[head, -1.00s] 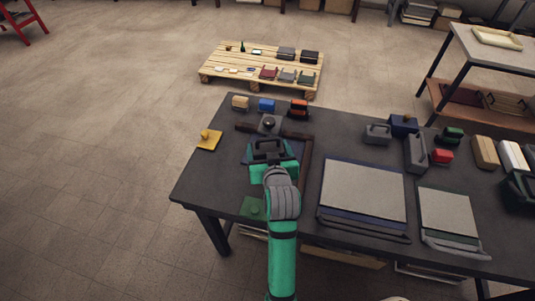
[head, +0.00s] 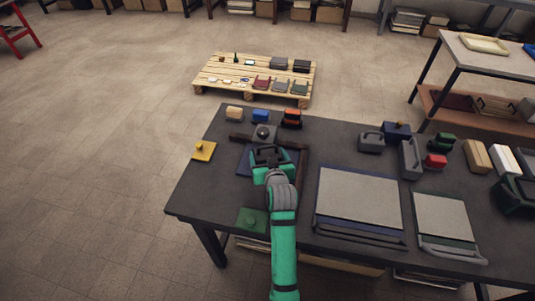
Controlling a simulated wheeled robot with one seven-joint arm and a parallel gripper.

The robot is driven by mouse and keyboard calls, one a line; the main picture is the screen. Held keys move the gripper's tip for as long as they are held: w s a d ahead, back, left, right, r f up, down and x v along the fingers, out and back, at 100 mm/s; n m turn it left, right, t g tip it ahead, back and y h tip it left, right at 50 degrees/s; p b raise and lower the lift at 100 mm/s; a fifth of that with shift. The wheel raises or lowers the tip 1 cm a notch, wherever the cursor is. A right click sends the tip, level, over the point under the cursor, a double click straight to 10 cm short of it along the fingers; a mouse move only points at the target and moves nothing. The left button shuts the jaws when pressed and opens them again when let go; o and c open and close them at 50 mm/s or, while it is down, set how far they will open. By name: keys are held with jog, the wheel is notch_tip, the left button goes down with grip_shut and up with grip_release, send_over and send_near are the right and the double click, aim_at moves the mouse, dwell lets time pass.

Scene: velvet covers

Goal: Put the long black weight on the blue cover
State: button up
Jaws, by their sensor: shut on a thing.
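My gripper (head: 269,158) is over the left part of the dark table, above the dark blue cover (head: 243,163). It is shut on a dark thing, taken as the long black weight, which the jaws and arm mostly hide. Whether that thing touches the cover cannot be told. The cover lies flat, with its left side and a strip on the right showing beside my gripper. A grey block with a round dark knob (head: 264,134) stands just beyond my gripper.
Dark brown bars (head: 303,170) lie behind and right of the cover. A yellow plate with a knob (head: 203,150) and a green one (head: 251,219) lie to the left and front. Large grey-topped panels (head: 358,198) and several blocks fill the right side.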

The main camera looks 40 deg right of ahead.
jog(key=shift+f, duration=1)
jog(key=shift+f, duration=0.15)
jog(key=o, duration=2.1)
jog(key=shift+f, duration=0.2)
jog(key=shift+r, duration=0.1)
jog(key=shift+s+a+r, duration=0.15)
jog(key=shift+s, duration=0.05)
jog(key=v, duration=1.1)
jog(key=shift+s+r, duration=0.25)
